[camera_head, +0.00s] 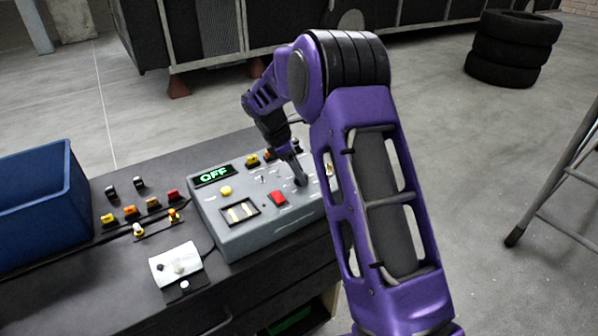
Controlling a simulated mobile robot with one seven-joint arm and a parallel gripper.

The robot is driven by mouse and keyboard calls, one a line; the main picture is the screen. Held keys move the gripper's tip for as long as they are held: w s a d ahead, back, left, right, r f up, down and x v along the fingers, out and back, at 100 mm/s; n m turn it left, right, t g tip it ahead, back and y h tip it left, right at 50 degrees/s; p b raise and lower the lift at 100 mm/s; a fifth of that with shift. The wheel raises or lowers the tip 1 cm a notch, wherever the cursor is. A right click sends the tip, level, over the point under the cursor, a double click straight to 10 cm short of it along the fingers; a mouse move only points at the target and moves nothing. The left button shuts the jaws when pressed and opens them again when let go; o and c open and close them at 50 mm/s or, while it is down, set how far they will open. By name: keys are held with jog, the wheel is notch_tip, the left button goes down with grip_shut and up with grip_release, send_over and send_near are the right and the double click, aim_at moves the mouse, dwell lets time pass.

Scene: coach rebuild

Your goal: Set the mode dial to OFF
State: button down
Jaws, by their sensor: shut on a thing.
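A grey control box (262,238) stands on the dark workbench. Its small display (213,175) shows OFF in green letters. My gripper (299,181) points down at the right part of the box's top panel and is shut on the mode dial, which the fingers mostly hide. I cannot make out the dial's pointer or markings. A red button (278,198), a yellow button (226,191) and a framed gauge-like window (240,212) are on the panel left of my gripper.
A blue bin (75,190) stands on the bench at left. Several small coloured connectors and switches lie between it and the box, with a white switch plate (178,265) in front. Stacked tyres (510,50) and a stepladder (560,170) stand on the floor at right.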

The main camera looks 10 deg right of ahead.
jog(key=shift+f, duration=0.1)
dwell(0.5)
jog(key=shift+c, duration=1.8)
grip_release()
jog(key=v, duration=1.7)
jog(key=shift+r, duration=0.3)
